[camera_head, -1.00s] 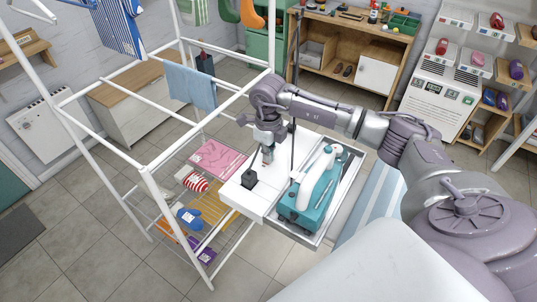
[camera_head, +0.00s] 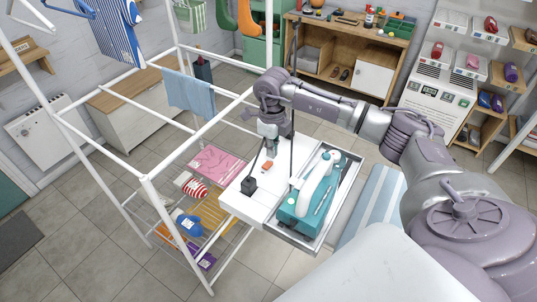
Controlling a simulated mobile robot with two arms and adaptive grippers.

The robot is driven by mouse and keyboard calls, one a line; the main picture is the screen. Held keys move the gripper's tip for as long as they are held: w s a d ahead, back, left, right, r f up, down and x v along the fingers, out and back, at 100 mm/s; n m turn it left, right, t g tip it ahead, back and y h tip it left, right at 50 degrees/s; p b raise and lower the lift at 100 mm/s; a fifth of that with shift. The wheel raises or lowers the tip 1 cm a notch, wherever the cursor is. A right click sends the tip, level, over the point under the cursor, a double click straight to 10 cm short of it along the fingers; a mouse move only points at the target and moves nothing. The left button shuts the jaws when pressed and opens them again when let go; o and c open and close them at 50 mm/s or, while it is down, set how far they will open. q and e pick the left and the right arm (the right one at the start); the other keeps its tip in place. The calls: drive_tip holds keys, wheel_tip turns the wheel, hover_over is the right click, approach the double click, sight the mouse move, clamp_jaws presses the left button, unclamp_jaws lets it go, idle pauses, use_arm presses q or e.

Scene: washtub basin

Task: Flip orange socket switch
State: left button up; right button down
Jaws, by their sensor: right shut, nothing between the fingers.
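The small orange socket switch (camera_head: 266,167) shows on the top of a white box (camera_head: 241,200) near the middle of the view. Its tilt is too small to make out. My right gripper (camera_head: 270,154) points down just behind and above the switch, with its fingers shut and empty. A small gap seems to show between the fingertips and the switch, but I cannot tell the exact distance. A black plug (camera_head: 249,186) stands on the same white box, in front of the switch. My left gripper is not in view.
A teal machine with a white handle (camera_head: 301,204) sits in a metal-rimmed tray (camera_head: 344,190) right of the white box. A white rack (camera_head: 157,205) stands close on the left, with a blue towel (camera_head: 190,90) and folded clothes. A dark cord rises behind the box.

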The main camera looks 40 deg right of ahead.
wheel_tip(320, 180, up, 5)
drive_tip(key=b, duration=0.2)
wheel_tip(320, 180, up, 6)
drive_tip(key=b, duration=0.1)
hover_over(271, 163)
drive_tip(key=d, duration=0.1)
drive_tip(key=shift+w, duration=0.2)
drive_tip(key=shift+d, duration=0.1)
